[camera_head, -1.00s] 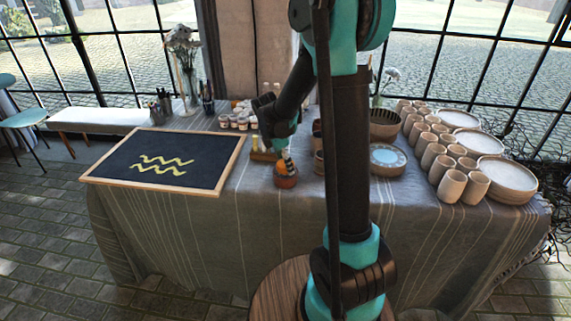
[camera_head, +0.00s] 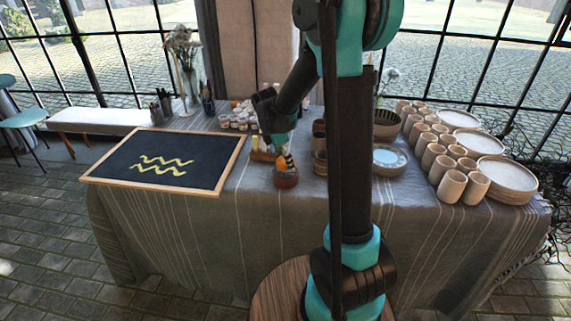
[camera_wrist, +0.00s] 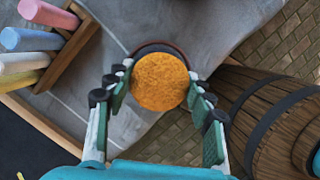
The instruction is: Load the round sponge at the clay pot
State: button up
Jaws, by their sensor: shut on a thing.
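The round sponge (camera_wrist: 160,82) shows in the wrist view as an orange, rough-textured disc between my fingers. My gripper (camera_wrist: 159,78) is shut on it, with a green-padded finger on each side. The clay pot (camera_head: 286,181) is a small reddish-brown pot near the table's front edge in the head view, and my gripper (camera_head: 284,162) is right above it. In the wrist view only a dark curved rim of the pot (camera_wrist: 152,46) shows past the sponge. The pot's inside is hidden, and I cannot tell whether the sponge touches it.
A wooden rack with coloured chalk-like sticks (camera_wrist: 27,39) stands close left of my gripper. A framed black board (camera_head: 160,177) with yellow wavy lines lies further left. Plates and cups (camera_head: 453,185) fill the right. A wooden barrel (camera_wrist: 268,115) stands below the table edge.

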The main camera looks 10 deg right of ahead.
jog(key=shift+r, duration=2.65)
